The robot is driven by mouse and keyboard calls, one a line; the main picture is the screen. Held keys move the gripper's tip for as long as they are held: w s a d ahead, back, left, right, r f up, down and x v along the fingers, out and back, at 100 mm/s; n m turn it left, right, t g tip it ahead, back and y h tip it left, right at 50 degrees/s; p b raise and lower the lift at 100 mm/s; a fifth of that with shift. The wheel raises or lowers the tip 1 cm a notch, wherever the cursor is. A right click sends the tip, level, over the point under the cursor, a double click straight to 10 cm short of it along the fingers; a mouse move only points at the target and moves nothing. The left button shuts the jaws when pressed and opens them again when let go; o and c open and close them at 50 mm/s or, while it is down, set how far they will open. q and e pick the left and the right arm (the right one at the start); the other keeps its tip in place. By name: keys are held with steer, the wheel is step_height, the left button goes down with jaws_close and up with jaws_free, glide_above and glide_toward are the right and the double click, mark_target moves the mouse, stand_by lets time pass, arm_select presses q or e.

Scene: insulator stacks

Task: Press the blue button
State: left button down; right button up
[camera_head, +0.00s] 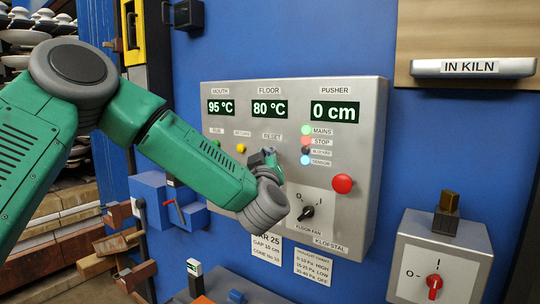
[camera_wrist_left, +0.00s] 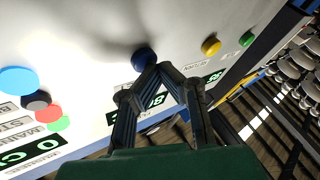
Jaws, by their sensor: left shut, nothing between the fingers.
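The blue button (camera_wrist_left: 144,58) is a dark blue round cap on the grey control panel (camera_head: 225,92). In the wrist view it sits just beyond the tips of my left gripper (camera_wrist_left: 158,70). The fingers are shut together with nothing between them and point at the panel. The tips overlap the button's lower edge in the picture; I cannot tell whether they touch it. In the head view my left gripper (camera_head: 270,155) is in front of the panel just below the RESET label (camera_head: 272,136), largely hiding the button. My right gripper is not in view.
A yellow button (camera_head: 241,148) and a green button (camera_wrist_left: 247,39) sit beside the blue one. Indicator lamps (camera_head: 306,130), a red button (camera_head: 342,184) and a black rotary switch (camera_head: 306,213) are to the right. A switch box (camera_head: 415,260) stands lower right.

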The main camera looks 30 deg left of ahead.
arm_select(q)
steer(key=shift+w, duration=0.2)
steer(key=shift+s, duration=0.2)
steer(key=shift+s+a, duration=0.1)
steer(key=shift+s, duration=0.65)
steer(key=shift+s, duration=0.1)
steer(key=shift+s+a, duration=0.2)
steer(key=shift+s, duration=2.2)
